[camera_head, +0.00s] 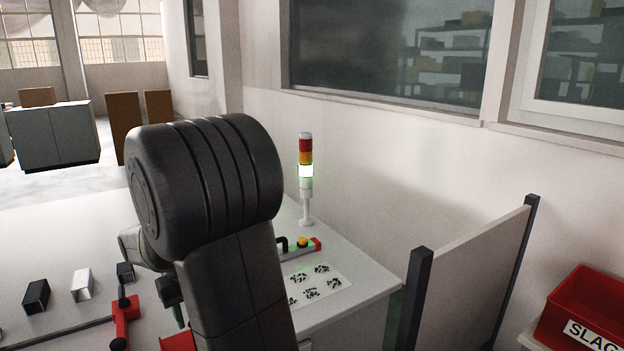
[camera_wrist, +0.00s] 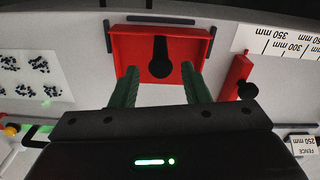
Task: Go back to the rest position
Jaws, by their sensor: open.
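My gripper (camera_wrist: 160,80) shows in the wrist view with its two green fingers apart and nothing between them. Beyond the fingertips is a red fixture (camera_wrist: 190,45) with a dark keyhole-shaped mark or part at its middle. I cannot tell whether the fingers touch the fixture. In the head view my large dark arm covers the middle of the bench. Part of the gripper (camera_head: 176,303) shows low, left of the arm, over the bench.
The white bench (camera_head: 50,235) carries a black block (camera_head: 36,296), a white block (camera_head: 82,286), a red clamp (camera_head: 126,315) and a signal tower (camera_head: 306,170) with its white light lit. A panel (camera_head: 470,275) and a red crate (camera_head: 580,300) stand at right.

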